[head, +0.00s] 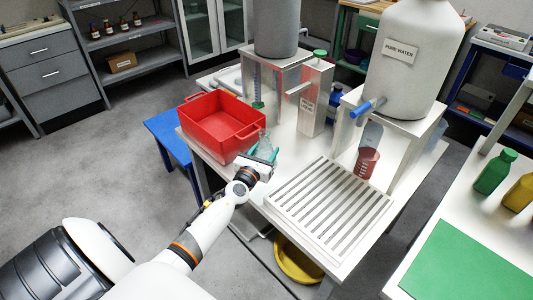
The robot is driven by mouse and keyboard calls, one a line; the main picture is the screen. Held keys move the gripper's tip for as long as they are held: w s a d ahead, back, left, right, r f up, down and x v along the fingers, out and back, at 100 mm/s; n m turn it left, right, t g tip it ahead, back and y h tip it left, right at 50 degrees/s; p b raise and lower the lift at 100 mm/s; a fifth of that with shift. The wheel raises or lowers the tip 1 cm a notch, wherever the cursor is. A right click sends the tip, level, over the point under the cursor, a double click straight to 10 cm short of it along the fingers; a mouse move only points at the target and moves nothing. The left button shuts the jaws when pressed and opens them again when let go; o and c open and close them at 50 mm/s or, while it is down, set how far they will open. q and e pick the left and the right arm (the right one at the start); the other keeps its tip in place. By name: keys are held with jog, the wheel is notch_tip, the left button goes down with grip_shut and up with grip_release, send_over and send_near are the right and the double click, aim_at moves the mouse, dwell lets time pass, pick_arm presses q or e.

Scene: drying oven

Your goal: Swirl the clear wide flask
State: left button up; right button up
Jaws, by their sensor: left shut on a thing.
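A clear flask (264,146) shows just beyond my left gripper (262,161), beside the right side of the red crate. My left gripper is shut on this flask; the fingers hide its lower part, so I cannot tell whether it touches the table. The flask looks roughly upright. My right gripper is not in view.
A red crate (214,128) stands left of the flask. A white slatted rack (328,208) lies to the right on the white table.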

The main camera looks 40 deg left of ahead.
aim_at(262, 145)
pick_arm(q)
jog(key=shift+s+r, duration=0.25)
jog(key=shift+d+r+p, duration=0.1)
jog(key=shift+r+p, duration=0.25)
jog(key=shift+p, duration=0.15)
notch_tip(262, 145, up, 3)
jog(key=p, duration=0.3)
jog(key=shift+s, duration=0.15)
